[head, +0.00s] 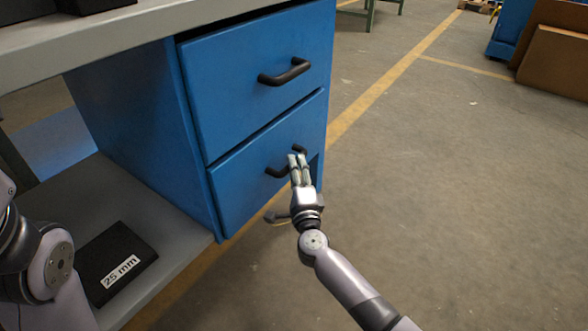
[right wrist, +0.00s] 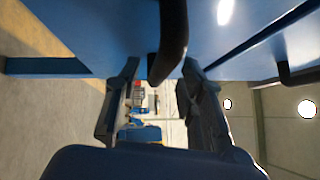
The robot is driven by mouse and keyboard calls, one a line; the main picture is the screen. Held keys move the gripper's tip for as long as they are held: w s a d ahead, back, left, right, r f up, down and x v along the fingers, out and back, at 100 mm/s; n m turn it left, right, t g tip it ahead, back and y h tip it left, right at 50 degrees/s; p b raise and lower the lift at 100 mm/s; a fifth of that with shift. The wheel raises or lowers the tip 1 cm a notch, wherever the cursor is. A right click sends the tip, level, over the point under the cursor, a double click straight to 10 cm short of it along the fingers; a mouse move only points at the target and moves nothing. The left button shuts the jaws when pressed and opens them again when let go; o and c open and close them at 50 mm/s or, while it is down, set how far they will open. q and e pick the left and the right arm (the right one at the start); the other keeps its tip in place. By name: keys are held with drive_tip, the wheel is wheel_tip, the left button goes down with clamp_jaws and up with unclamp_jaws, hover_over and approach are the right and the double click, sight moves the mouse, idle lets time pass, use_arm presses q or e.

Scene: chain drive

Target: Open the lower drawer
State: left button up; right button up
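The blue lower drawer (head: 238,192) is under the bench and looks shut, its front about level with the upper drawer. Its black bar handle (head: 277,171) is partly covered by my right gripper (head: 298,158). In the right wrist view, the handle (right wrist: 171,40) lies between the two fingertips of the right gripper (right wrist: 160,70). The fingers are apart, with gaps beside the bar, so the gripper is open around the handle and not clamped on it. My left gripper is out of view; only part of the left arm shows at the lower left.
The upper drawer (head: 250,75) with its own black handle (head: 285,72) is just above and shut. The bench top (head: 110,45) overhangs it. A black box labelled 25 mm (head: 115,262) lies on the lower shelf (head: 180,230).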

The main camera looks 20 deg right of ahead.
drive_tip(key=shift+w+d+r, duration=0.1)
drive_tip(key=shift+w, duration=0.5)
drive_tip(key=shift+w+d+r, duration=0.1)
drive_tip(key=shift+w, duration=0.45)
drive_tip(key=shift+c, duration=0.5)
clamp_jaws()
